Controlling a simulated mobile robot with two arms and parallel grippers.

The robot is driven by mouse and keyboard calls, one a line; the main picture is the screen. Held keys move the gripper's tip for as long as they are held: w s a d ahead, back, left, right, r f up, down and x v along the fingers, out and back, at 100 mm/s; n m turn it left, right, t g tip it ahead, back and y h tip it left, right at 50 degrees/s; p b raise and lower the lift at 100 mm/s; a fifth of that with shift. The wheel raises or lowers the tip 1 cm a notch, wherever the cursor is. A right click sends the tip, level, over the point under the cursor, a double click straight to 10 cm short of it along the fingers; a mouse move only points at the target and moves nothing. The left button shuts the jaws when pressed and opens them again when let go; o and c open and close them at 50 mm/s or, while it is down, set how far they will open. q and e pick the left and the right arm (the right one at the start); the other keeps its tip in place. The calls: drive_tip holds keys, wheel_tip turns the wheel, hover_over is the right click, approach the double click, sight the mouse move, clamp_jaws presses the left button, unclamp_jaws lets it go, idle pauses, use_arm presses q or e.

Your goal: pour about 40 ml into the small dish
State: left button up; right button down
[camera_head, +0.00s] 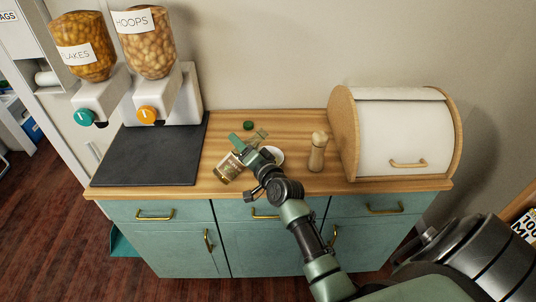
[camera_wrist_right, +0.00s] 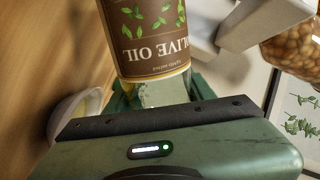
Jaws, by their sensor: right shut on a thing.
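My right gripper (camera_head: 246,152) is shut on the olive oil bottle (camera_head: 229,168) above the counter. The bottle is tilted, its labelled body at the lower left and its clear neck end at the upper right. In the right wrist view its brown label (camera_wrist_right: 158,35) reads upside down above my gripper (camera_wrist_right: 165,95). The small white dish (camera_head: 277,155) is on the counter just right of the gripper, partly hidden by it. The dish (camera_wrist_right: 72,118) also shows at the left of the right wrist view, with a yellowish inside. I cannot tell whether oil is flowing. My left gripper is out of view.
A green cap (camera_head: 248,125) lies behind the bottle. A wooden mill (camera_head: 318,152) stands right of the dish, and a bread box (camera_head: 400,135) is further right. Two cereal dispensers (camera_head: 160,95) stand at the back left behind a dark mat (camera_head: 150,160).

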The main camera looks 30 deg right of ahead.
idle(0.4)
drive_tip(key=shift+r, duration=0.1)
drive_tip(key=shift+d+r+n+p, duration=0.1)
drive_tip(key=shift+r+n+p, duration=0.25)
drive_tip(key=shift+r+n, duration=0.05)
drive_tip(key=n+p, duration=0.1)
drive_tip(key=r+n+p, duration=0.1)
drive_tip(key=r+n+h, duration=0.1)
drive_tip(key=n, duration=0.1)
drive_tip(key=shift+d+r+p, duration=0.25)
drive_tip(key=shift+d+p, duration=0.05)
drive_tip(key=shift+p, duration=0.1)
drive_tip(key=shift+a+r+n+t+p, duration=0.1)
drive_tip(key=shift+a+n+t+p, duration=0.2)
drive_tip(key=shift+n, duration=0.5)
drive_tip(key=n, duration=0.3)
drive_tip(key=shift+a, duration=0.35)
drive_tip(key=shift+a+r+t+p, duration=0.1)
drive_tip(key=shift+r+t+p, duration=0.2)
drive_tip(key=shift+r+p, duration=0.45)
drive_tip(key=shift+r+n+p, duration=0.4)
drive_tip(key=shift+r+n, duration=0.15)
drive_tip(key=shift+n, duration=0.25)
